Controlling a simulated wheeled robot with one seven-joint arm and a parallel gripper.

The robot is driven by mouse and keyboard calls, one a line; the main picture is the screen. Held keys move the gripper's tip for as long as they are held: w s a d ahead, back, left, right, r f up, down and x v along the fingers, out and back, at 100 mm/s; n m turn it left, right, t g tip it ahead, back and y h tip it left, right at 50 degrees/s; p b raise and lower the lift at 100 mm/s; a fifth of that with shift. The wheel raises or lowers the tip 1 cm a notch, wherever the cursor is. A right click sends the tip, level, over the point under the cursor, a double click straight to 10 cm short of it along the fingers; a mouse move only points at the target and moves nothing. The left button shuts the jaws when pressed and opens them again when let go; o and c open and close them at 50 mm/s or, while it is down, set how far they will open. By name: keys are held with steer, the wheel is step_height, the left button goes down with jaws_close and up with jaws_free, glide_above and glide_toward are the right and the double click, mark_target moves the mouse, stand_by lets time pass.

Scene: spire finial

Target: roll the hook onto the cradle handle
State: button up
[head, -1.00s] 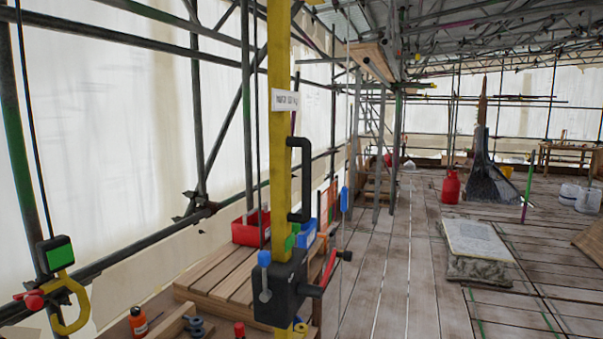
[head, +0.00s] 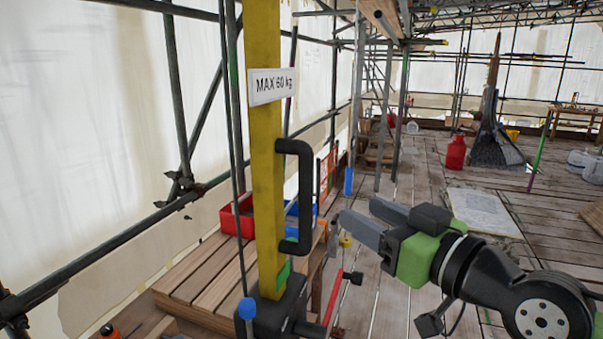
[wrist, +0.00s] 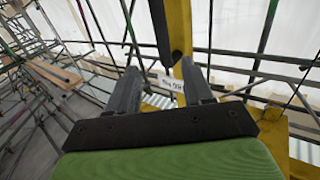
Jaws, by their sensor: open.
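A black D-shaped handle (head: 305,190) is fixed upright on the right side of a yellow post (head: 263,140) with a white "MAX 60 kg" label (head: 272,86). My gripper (head: 357,208) is open and empty, right of the handle in the head view, its grey fingers pointing left toward the post. They look apart from the handle. In the wrist view my gripper (wrist: 160,66) has the label (wrist: 165,84) and part of the yellow post (wrist: 180,25) showing beyond and between its fingers. The yellow hook is in neither current view.
A black box (head: 270,312) with a red-armed crank (head: 334,296) sits low on the post. A wooden bench (head: 205,275) with red (head: 233,215) and blue bins stands behind. Scaffold poles line the left. The plank floor to the right is mostly open.

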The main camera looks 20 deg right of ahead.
mark_target(310, 186)
steer(key=p+x, duration=0.4)
steer(key=x, duration=1)
steer(key=shift+a, duration=0.25)
steer(key=shift+w+f, duration=0.1)
steer(key=shift+w, duration=0.25)
steer(key=shift+s, duration=0.15)
steer(key=shift+c, duration=0.6)
jaws_close()
